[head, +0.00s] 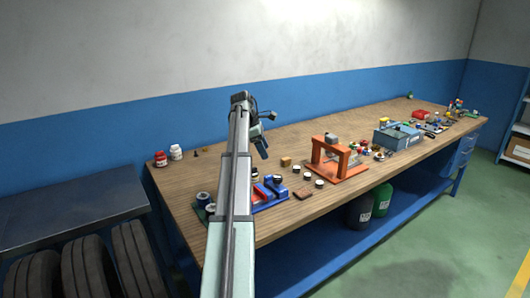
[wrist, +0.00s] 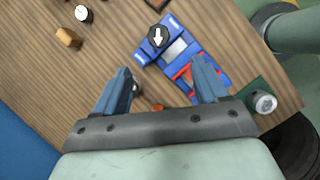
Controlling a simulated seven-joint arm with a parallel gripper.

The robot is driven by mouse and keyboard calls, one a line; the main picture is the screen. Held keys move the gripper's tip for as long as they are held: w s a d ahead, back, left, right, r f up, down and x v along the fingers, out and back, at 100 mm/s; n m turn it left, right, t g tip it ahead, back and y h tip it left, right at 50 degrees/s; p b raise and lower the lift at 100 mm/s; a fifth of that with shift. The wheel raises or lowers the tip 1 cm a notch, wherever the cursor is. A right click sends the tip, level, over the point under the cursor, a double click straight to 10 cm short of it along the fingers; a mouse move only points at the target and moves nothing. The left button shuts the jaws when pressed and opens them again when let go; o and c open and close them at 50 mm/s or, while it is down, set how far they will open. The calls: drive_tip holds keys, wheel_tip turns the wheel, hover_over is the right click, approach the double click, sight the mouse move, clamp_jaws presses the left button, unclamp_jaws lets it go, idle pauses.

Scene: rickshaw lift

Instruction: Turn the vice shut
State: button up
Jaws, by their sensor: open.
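The blue vice (wrist: 196,57) lies on the wooden bench in the wrist view, with a grey bar and a red part between its blue blocks. A dark round knob (wrist: 158,37) with a white arrow sits at its far end. In the head view the vice (head: 272,196) is at the near edge of the bench, partly hidden by my arm. My gripper (wrist: 162,68) is open, its two blue fingers apart with nothing held between them. It is above the bench, short of the knob in the wrist view. The head view shows it (head: 263,148) beyond the vice.
An orange frame (head: 340,160) stands right of the vice. A wooden block (wrist: 69,37) and a white-topped knob (wrist: 84,14) lie left of the vice in the wrist view. A green plate with a silver cylinder (wrist: 264,102) is at right.

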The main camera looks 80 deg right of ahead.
drive_tip(key=shift+w+m+y, duration=0.2)
drive_tip(key=shift+m, duration=0.85)
drive_tip(key=shift+w+m+y, duration=0.2)
drive_tip(key=shift+m, duration=0.9)
drive_tip(key=shift+w+m+y, duration=0.2)
drive_tip(key=shift+m, duration=0.85)
drive_tip(key=shift+s, duration=0.1)
drive_tip(key=m+t, duration=0.4)
hover_over(277, 176)
wheel_tip(277, 176, down, 13)
drive_tip(key=shift+a+f, duration=0.1)
drive_tip(key=shift+a, duration=0.05)
drive_tip(key=c, duration=1.1)
